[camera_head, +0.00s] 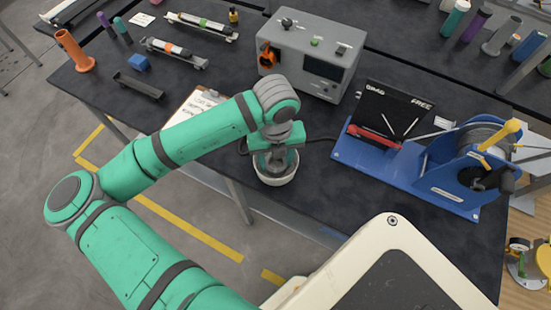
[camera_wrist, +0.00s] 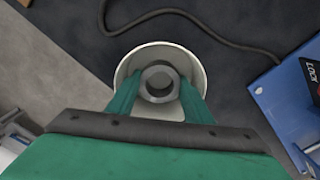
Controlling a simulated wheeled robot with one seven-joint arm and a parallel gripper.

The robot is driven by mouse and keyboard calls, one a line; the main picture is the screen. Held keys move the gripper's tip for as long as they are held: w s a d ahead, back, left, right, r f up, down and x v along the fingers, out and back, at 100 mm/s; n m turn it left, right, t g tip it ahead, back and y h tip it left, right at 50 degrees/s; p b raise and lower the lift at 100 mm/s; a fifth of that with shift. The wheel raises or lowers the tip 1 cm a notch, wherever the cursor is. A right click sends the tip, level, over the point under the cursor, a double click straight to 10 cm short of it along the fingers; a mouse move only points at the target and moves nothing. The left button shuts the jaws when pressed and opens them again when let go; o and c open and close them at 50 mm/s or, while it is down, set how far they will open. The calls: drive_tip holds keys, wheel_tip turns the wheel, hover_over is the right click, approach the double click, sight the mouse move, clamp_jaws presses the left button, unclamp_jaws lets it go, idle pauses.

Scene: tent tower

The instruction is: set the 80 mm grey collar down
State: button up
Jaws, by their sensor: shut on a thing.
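The grey collar (camera_wrist: 159,68) is a thick dark-grey ring, seen end-on in the wrist view with its hole facing up. My gripper (camera_head: 275,155) points down and its two green fingers are shut on the collar from either side. The collar is inside the mouth of a white round bowl (camera_wrist: 128,68), which also shows under my gripper in the head view (camera_head: 275,181). Whether the collar touches the bowl's floor is hidden. My fingers hide part of the bowl.
The bowl stands near the front edge of the dark bench (camera_head: 322,205). A black cable (camera_wrist: 190,14) runs behind it.

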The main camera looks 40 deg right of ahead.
drive_tip(key=o, duration=0.9)
drive_tip(key=shift+w+f, duration=0.1)
drive_tip(key=shift+c, duration=0.2)
drive_tip(key=shift+s, duration=0.2)
drive_tip(key=shift+r, duration=0.25)
wheel_tip(320, 180, up, 12)
drive_tip(key=shift+w, duration=0.15)
